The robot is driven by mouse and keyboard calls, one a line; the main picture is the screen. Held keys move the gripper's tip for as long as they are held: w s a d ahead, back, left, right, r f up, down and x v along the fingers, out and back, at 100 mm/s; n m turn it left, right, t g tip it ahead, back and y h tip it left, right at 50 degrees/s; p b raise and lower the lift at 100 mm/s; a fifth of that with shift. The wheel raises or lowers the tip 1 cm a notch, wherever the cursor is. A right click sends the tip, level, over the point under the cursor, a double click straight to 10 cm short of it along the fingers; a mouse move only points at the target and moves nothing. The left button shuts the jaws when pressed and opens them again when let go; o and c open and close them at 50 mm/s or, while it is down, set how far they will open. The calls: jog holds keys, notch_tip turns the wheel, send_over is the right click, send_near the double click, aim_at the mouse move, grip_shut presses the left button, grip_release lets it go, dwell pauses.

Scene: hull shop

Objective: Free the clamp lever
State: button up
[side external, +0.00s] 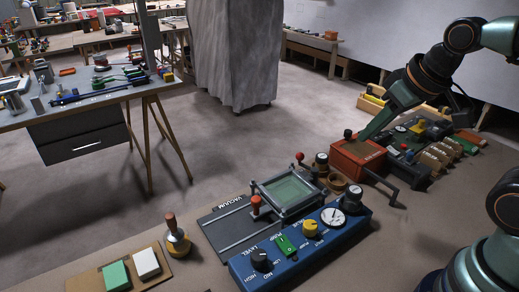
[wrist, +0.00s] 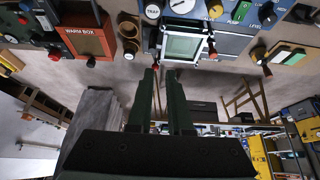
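A metal clamp frame with a pale green pane (side external: 288,190) sits on the vacuum bench. It also shows at the top of the wrist view (wrist: 184,45). One red-knobbed lever (side external: 256,202) stands at its left side, at its right in the wrist view (wrist: 211,52). Another red-knobbed lever (side external: 300,158) stands at the far side. The frames do not show which is the clamp lever. My gripper (wrist: 161,72) appears open, with a narrow gap and nothing visibly held. Its fingertips appear just below the frame in the wrist view, apart from the left-hand lever. In the side view, my arm reaches down behind the red box.
A red warm box (side external: 358,158) with a black crank stands right of the frame. A blue panel (side external: 300,250) with knobs and a dial lies in front. A knobbed hand tool (side external: 177,240) stands at left. Bare bench shows between the tool and the vacuum plate.

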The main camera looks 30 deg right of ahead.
jog(key=shift+o, duration=0.7)
jog(key=shift+w+n, duration=0.1)
jog(key=shift+n, duration=0.2)
jog(key=n+g, duration=0.2)
jog(key=n, duration=1.5)
send_near(301, 154)
jog(key=x, duration=0.8)
jog(key=shift+f, duration=0.4)
jog(key=shift+w, duration=0.1)
grip_shut()
